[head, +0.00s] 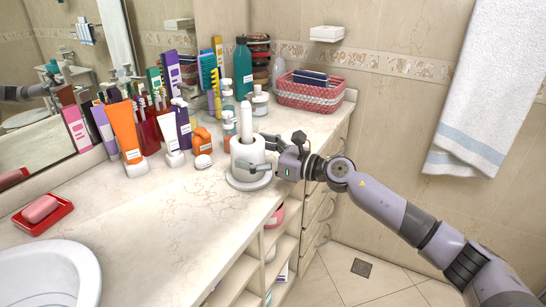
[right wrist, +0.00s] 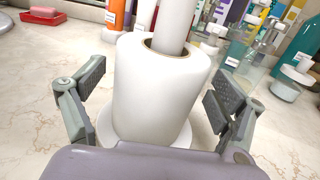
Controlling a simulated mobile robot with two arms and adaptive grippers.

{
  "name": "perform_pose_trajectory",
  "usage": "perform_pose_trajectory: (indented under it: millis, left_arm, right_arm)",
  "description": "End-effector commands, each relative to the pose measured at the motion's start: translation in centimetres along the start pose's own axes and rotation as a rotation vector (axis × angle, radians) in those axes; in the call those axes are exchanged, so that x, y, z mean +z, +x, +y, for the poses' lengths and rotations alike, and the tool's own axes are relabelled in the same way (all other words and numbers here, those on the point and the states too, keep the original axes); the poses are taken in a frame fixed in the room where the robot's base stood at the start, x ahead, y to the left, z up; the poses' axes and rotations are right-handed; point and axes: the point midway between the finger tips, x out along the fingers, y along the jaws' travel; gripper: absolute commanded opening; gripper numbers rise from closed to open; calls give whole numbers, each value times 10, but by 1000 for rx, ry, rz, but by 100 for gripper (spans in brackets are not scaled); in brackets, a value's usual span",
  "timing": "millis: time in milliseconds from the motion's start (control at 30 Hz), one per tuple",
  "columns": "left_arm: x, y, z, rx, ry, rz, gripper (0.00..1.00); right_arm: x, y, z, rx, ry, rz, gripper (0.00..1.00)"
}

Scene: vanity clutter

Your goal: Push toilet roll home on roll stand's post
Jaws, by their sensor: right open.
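The white toilet roll (head: 246,153) stands upright around the white post (head: 244,122) of the roll stand, and the post sticks up well above it. The stand's round base (head: 240,184) rests on the counter near its front edge. I cannot tell whether any gap is left between roll and base. My right gripper (head: 258,153) is at the roll from the right, low down. In the right wrist view the open fingers stand on either side of the roll (right wrist: 155,95), apart from it, with the post (right wrist: 176,22) rising from its core. My left gripper is not in view.
Tubes and bottles, including an orange tube (head: 125,130), crowd the counter behind and left of the stand. A small orange bottle (head: 202,140) stands close to it. A pink basket (head: 309,95) is at the back right. The counter's front left is clear, up to the soap dish (head: 43,217) and sink.

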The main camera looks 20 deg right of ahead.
Motion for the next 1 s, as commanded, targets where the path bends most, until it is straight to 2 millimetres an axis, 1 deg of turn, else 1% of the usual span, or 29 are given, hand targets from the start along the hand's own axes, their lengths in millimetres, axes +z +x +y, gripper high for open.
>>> perform_pose_trajectory:
  millis: [33,200,300,400,567,1000]
  left_arm:
    - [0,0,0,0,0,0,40]
    - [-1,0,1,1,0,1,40]
    - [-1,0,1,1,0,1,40]
    - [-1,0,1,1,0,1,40]
    - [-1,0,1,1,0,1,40]
    - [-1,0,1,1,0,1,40]
  right_arm:
    - [-3,-14,0,-1,1,5,90]
    - [-2,-48,1,1,2,5,90]
    - [-2,-62,0,1,3,3,90]
    - [-2,-71,0,0,3,2,90]
    - [0,-77,1,2,0,1,90]
    - [0,-77,0,1,1,0,90]
